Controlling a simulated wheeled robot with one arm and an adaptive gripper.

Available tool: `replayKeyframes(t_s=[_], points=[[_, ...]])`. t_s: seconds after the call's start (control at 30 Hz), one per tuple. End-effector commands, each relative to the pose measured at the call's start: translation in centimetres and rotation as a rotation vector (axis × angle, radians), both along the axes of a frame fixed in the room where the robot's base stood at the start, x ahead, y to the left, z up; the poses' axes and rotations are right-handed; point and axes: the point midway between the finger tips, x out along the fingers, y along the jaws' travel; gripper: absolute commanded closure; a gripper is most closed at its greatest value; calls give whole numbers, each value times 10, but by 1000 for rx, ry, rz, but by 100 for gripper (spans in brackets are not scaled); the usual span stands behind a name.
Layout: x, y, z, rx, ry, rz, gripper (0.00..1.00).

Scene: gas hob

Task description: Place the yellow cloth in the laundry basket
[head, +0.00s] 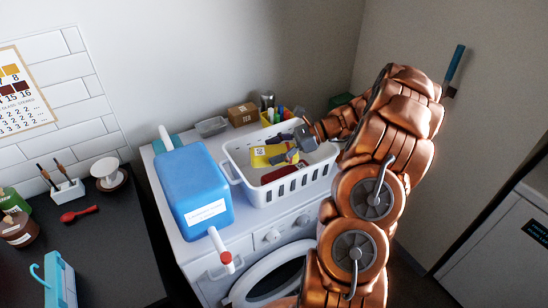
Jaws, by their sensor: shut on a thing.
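The yellow cloth (262,156) shows within the outline of the white laundry basket (268,193), at its left part. My gripper (280,150) reaches in from the right over the basket and is shut on the yellow cloth. The gripper's fingers cover part of the cloth. I cannot tell whether the cloth touches the basket floor. A dark red item (281,173) lies in the basket near its front wall.
The basket stands on a white washing machine (285,222). A large blue container (193,187) stands left of it. A cardboard box (242,114), a clear tray (211,126) and several coloured bottles stand behind. A dark counter (110,235) is at the left.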

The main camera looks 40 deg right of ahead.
Motion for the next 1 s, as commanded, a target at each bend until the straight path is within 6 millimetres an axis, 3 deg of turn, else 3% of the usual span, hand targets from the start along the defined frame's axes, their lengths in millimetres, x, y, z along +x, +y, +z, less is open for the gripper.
replayKeyframes(t_s=[0.3, 1.0], points=[[0, 0, -31, 0, 3, -1, 66], [0, 0, -42, 0, 0, 0, 66]])
